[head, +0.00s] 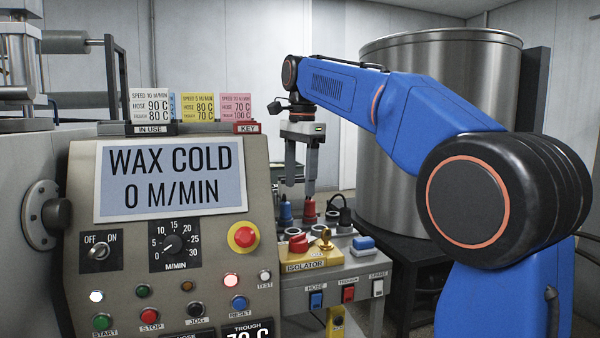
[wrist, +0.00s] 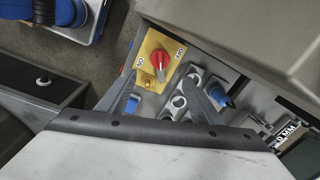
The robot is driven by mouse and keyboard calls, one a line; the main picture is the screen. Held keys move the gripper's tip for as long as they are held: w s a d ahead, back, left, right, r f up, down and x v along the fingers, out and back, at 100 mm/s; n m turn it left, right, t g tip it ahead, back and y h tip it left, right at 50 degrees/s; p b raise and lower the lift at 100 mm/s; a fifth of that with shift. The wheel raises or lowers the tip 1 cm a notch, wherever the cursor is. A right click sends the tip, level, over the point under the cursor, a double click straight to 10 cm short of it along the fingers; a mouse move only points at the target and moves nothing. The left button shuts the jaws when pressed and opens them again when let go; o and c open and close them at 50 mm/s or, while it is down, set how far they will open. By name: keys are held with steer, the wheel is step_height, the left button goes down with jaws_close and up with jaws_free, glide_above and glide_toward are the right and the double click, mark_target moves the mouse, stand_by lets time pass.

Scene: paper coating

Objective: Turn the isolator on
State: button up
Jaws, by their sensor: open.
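The isolator is a yellow box (head: 308,262) with a red rotary knob (head: 298,243), low on the bench right of the control panel. A brass-coloured part (head: 325,239) stands beside the knob. My gripper (head: 299,190) is open and empty, pointing down above the plugs behind the isolator. In the wrist view its fingers are apart, with the knob beyond them.
Blue and red plugs (head: 309,210) and a black one stand in sockets just below my gripper. The control panel (head: 82,220) rises on the left, reading "WAX COLD 0 M/MIN". A large steel drum (head: 400,190) stands behind my arm.

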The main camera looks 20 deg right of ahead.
steer(key=shift+r, duration=1)
